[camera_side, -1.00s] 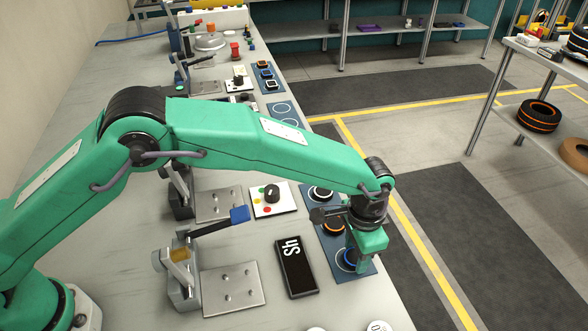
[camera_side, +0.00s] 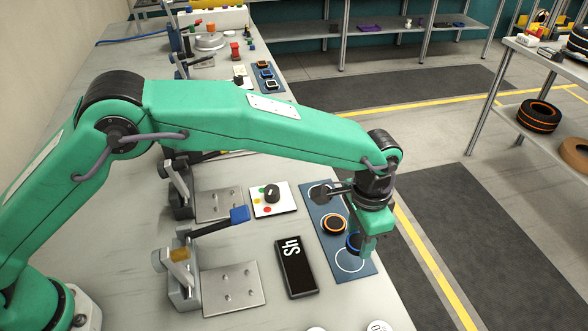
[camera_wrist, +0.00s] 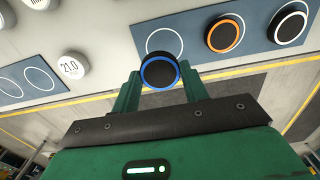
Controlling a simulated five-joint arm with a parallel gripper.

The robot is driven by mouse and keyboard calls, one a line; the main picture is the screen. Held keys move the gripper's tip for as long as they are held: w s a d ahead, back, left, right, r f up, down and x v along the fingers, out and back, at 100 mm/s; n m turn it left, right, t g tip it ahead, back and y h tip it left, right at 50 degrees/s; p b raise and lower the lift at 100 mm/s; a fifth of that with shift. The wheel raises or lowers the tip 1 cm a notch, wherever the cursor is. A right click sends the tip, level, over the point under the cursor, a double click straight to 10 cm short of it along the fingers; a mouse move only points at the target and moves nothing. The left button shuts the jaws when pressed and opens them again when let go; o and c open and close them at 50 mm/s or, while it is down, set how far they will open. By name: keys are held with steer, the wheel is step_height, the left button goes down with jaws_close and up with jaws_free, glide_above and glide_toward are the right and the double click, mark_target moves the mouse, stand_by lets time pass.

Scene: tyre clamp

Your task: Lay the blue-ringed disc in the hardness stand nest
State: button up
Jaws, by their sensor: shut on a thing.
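The blue-ringed disc (camera_side: 353,243) is dark with a blue band and is held above the blue mat, partly hidden by a finger in the side view. My gripper (camera_side: 366,247) is shut on it; in the wrist view the disc (camera_wrist: 160,73) sits between the green fingertips. A metal plate with several small pins (camera_side: 233,289), at a toggle clamp with a blue-tipped handle (camera_side: 238,214), lies to the left of the black "Sh" display (camera_side: 295,265). The plate holds no disc. I take this as the hardness stand nest.
The blue mat (camera_side: 368,268) has an empty white circle (camera_side: 349,261) and an orange-ringed disc (camera_side: 334,224). A white-ringed disc (camera_wrist: 290,26) shows in the wrist view. A knob panel (camera_side: 269,199) and another pinned plate (camera_side: 219,205) stand farther back.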

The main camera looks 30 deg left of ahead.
steer(key=shift+r, duration=0.1)
stand_by(0.3)
steer(key=shift+s+a+r+n, duration=0.35)
steer(key=shift+a+n, duration=0.15)
steer(key=shift+n, duration=0.1)
steer(key=s+a+r+n, duration=0.3)
steer(key=s+a+n, duration=0.4)
steer(key=a+n, duration=0.1)
steer(key=n, duration=0.8)
glide_above(238, 285)
steer(key=shift+f, duration=2.75)
steer(key=shift+f, duration=0.1)
steer(key=shift+f, duration=1.8)
steer(key=shift+f, duration=0.15)
